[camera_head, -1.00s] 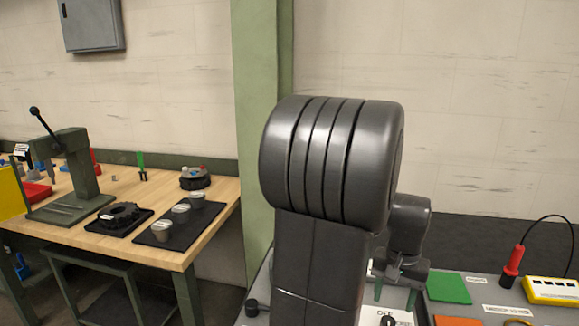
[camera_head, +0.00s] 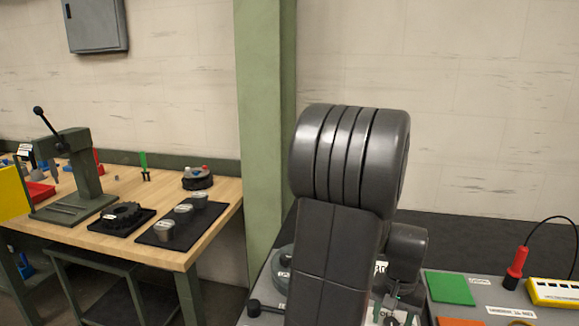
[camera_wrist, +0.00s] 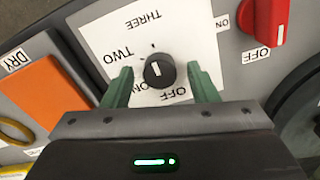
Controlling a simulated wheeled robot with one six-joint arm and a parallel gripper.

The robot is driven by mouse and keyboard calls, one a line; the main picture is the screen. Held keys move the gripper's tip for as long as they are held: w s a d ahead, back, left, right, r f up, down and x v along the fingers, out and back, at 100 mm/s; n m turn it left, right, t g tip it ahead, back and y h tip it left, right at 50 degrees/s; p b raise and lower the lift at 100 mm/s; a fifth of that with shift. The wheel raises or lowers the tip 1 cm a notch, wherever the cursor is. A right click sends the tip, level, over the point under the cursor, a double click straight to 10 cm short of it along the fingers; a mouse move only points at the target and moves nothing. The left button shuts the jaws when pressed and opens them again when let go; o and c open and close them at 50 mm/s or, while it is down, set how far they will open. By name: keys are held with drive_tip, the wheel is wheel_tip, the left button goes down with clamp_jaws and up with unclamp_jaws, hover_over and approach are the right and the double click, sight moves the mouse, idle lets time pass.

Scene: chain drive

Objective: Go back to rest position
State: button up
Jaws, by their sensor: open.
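My gripper (camera_wrist: 160,84) is open in the wrist view. Its two green fingers stand apart on either side of a black rotary knob (camera_wrist: 159,70), with nothing visible held between them. The knob sits on a white label plate (camera_wrist: 187,27) marked OFF, TWO and THREE, with ONE partly covered. I cannot tell whether the fingers touch the knob or hover above it. In the head view my arm hides most of the panel, and the gripper shows only in part behind it.
A red switch (camera_wrist: 262,18) marked ON and OFF is at the wrist view's upper right. A wooden workbench (camera_head: 222,196) stands left, beyond a green post (camera_head: 263,130).

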wheel_tip(320, 180, up, 14)
wheel_tip(320, 180, down, 14)
drive_tip(key=shift+f, duration=0.1)
drive_tip(key=shift+f+n, duration=0.1)
drive_tip(key=shift+n, duration=0.2)
drive_tip(key=n, duration=0.5)
drive_tip(key=n+b, duration=0.1)
drive_tip(key=n, duration=0.5)
drive_tip(key=shift+n, duration=0.3)
wheel_tip(320, 180, up, 10)
drive_tip(key=shift+f+p, duration=0.25)
drive_tip(key=shift+p, duration=0.05)
